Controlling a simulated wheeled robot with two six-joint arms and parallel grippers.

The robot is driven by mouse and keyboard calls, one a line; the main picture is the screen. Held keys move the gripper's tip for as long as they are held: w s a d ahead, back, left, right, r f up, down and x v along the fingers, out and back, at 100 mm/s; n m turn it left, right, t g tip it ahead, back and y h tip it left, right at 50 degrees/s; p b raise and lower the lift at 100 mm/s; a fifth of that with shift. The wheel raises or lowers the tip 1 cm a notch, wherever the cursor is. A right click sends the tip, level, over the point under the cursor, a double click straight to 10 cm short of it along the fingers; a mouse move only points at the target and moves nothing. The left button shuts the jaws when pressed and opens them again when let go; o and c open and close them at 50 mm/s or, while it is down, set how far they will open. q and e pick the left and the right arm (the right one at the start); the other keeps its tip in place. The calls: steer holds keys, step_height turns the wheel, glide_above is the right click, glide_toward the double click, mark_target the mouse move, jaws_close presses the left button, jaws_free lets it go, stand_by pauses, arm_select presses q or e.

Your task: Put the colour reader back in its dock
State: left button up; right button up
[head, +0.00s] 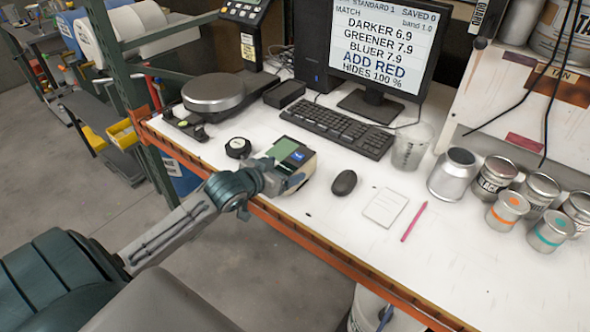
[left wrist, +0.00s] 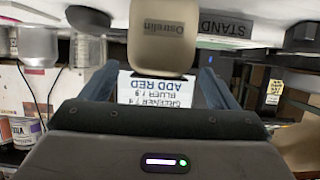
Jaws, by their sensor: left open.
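The colour reader (head: 292,154), a pale device with a green screen and a blue patch, is on the white bench near its front edge. In the left wrist view its beige body (left wrist: 157,40) shows upside down, just beyond and between my fingers. My left gripper (head: 286,180) is open at the reader's near end; I cannot tell whether the fingers touch it. A low black base (head: 184,124) with a small yellow-green spot, left of the reader beside the scale, looks like the dock. Nothing is seen seated on it.
A round black puck (head: 238,147) lies between the base and the reader. The scale (head: 213,93), keyboard (head: 335,128) and monitor (head: 375,45) stand behind. A mouse (head: 344,182), notepad (head: 385,207), pink pencil (head: 414,221) and several cans are to the right.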

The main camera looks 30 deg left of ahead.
mark_target(289, 166)
arm_select(q)
steer(key=shift+p+x, duration=0.35)
steer(key=shift+x, duration=1.4)
steer(key=shift+r, duration=0.1)
steer(key=c, duration=1.4)
steer(key=shift+c, duration=1.3)
steer(key=shift+w+r, duration=0.1)
steer(key=shift+r, duration=0.05)
